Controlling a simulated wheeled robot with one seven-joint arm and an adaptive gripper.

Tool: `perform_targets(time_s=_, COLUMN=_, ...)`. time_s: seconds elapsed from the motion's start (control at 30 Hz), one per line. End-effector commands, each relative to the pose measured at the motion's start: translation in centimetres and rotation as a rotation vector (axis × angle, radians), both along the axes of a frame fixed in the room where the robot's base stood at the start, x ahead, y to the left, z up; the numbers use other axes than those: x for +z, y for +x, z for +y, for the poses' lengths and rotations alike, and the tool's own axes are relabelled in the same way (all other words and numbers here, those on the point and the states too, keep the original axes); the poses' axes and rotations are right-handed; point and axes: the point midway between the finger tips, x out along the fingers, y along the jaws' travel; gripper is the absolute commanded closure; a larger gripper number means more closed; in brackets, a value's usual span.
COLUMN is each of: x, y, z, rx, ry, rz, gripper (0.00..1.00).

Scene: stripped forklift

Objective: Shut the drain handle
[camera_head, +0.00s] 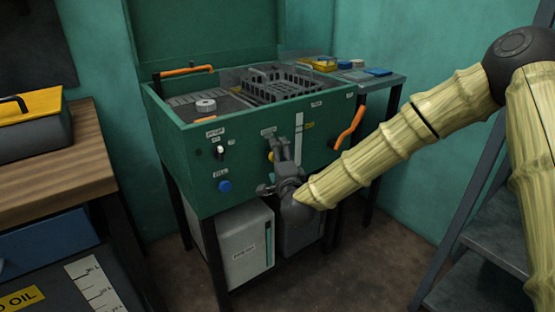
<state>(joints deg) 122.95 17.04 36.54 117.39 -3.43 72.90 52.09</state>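The green parts-washing tub (230,165) stands on dark legs with its lid raised. My gripper (284,145) is in front of the tub's front panel, its fingers pointing up and away toward the panel. A yellow knob or handle (270,156) shows just left of the fingers, partly hidden by them. I cannot tell whether they touch it. An orange bent handle (349,127) sticks out at the panel's right end, clear of my gripper. The labels are too small to read surely, so I cannot tell which one is the drain handle.
A blue knob (225,186) and a small white-tipped switch (221,151) are on the panel's left. A dark basket (285,85) sits in the tub. Grey containers (247,245) stand below. A wooden bench (60,165) is at left, grey steps (480,250) at right.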

Motion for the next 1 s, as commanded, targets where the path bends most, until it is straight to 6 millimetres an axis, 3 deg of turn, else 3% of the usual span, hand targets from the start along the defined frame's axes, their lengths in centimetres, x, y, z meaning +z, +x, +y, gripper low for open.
perform_targets(time_s=0.07, x=-0.01, y=-0.02, z=0.0, rx=0.0, ry=0.0, rz=0.0, gripper=0.0)
perform_targets(time_s=0.3, x=-0.02, y=-0.03, z=-0.01, rx=0.0, ry=0.0, rz=0.0, gripper=0.42)
perform_targets(time_s=0.67, x=-0.1, y=-0.03, z=0.01, rx=0.001, ry=-0.029, rz=-0.019, gripper=0.42)
perform_targets(time_s=1.0, x=-0.2, y=0.0, z=0.02, rx=0.001, ry=-0.206, rz=-0.148, gripper=0.42)
